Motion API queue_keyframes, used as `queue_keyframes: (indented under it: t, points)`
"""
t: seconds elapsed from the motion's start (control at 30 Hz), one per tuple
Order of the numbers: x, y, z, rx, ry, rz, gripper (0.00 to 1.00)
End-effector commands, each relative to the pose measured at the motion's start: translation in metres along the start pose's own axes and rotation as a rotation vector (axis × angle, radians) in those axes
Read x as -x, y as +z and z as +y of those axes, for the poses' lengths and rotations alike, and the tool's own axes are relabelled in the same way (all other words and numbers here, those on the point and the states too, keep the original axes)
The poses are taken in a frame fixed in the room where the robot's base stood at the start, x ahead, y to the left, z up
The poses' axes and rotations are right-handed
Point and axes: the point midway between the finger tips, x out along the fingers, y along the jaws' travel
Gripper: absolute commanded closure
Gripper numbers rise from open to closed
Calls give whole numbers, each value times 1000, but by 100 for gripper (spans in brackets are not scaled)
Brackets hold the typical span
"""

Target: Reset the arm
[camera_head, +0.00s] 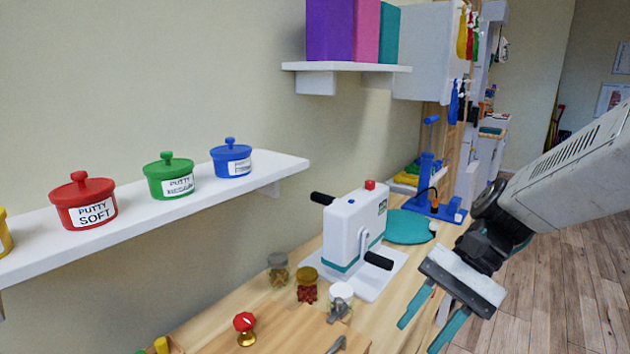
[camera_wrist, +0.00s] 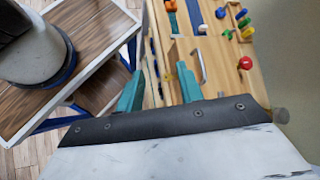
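My gripper (camera_head: 432,320) is at the right of the head view, hanging in front of the wooden bench (camera_head: 282,328), with its two teal fingers apart and nothing between them. In the wrist view my gripper (camera_wrist: 158,90) also shows its teal fingers spread and empty. They point towards the edge of the bench (camera_wrist: 222,75). My arm comes in from the right side of the head view.
A white hand-crank device (camera_head: 345,232), several small jars and a red-topped knob (camera_head: 244,322) stand on the bench. Putty pots, including a red one (camera_head: 82,202), line a wall shelf (camera_head: 135,222). A wheeled-looking wood-topped trolley (camera_wrist: 95,45) is left in the wrist view. Open floor (camera_head: 560,290) lies right.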

Motion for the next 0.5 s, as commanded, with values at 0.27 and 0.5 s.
queue_keyframes:
  t: [0.27, 0.5]
  points:
    - [22, 42, 62, 284, 264, 346, 63]
    - [45, 59, 105, 469, 470, 606, 63]
